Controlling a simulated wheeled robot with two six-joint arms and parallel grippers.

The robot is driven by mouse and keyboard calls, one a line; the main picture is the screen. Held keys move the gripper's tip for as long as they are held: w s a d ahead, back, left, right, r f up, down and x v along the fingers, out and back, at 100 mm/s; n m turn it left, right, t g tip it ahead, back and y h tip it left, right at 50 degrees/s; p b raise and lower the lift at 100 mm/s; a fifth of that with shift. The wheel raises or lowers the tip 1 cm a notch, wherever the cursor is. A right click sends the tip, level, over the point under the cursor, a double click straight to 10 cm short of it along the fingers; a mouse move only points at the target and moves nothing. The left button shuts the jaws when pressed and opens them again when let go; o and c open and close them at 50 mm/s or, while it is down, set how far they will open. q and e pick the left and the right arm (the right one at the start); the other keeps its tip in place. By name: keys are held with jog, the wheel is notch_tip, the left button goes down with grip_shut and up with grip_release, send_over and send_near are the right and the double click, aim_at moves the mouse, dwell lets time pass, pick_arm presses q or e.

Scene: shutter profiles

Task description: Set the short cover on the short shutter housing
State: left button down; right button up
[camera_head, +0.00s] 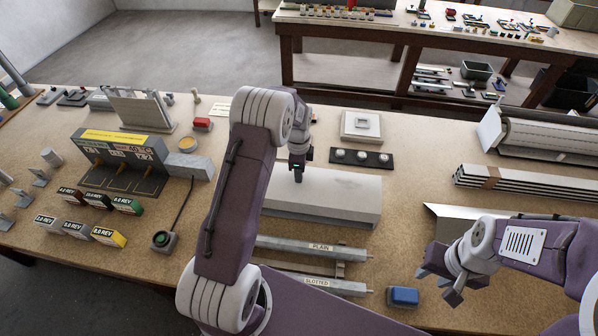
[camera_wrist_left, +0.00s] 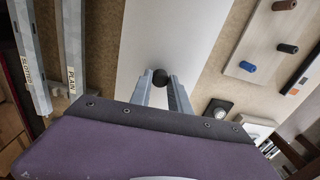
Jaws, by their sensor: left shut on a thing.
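A broad pale cover (camera_head: 345,196) lies level in the middle of the bench in the head view. It also fills the middle of the left wrist view (camera_wrist_left: 195,45). My left gripper (camera_wrist_left: 160,82) is shut on a small black knob (camera_wrist_left: 160,76) on this cover. In the head view the left gripper (camera_head: 298,178) points down onto the cover's left part, and my arm hides its left end. I cannot tell whether the cover is lifted. A shorter housing (camera_head: 447,213) with a dark opening stands at the right, partly hidden by my right arm. My right gripper (camera_head: 440,285) is open and empty in front of it.
Rails marked PLAIN (camera_head: 322,247) and SLOTTED (camera_head: 335,286) lie in front of the cover. A blue block (camera_head: 403,296) is near the front edge. A dark strip with knobs (camera_head: 362,158) lies behind. Bundled slats (camera_head: 520,185) and a long housing (camera_head: 545,140) are at the right.

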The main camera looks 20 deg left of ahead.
pick_arm(q)
jog(key=shift+f, duration=0.35)
jog(key=shift+s, duration=0.2)
jog(key=c, duration=1.5)
grip_release()
jog(key=o, duration=0.4)
jog(key=shift+w+f, duration=0.1)
jog(key=shift+c, duration=0.2)
jog(key=shift+w, duration=0.1)
jog(key=r+b, duration=0.2)
jog(key=r, duration=0.7)
jog(key=shift+s, duration=0.2)
jog(key=shift+f, duration=0.1)
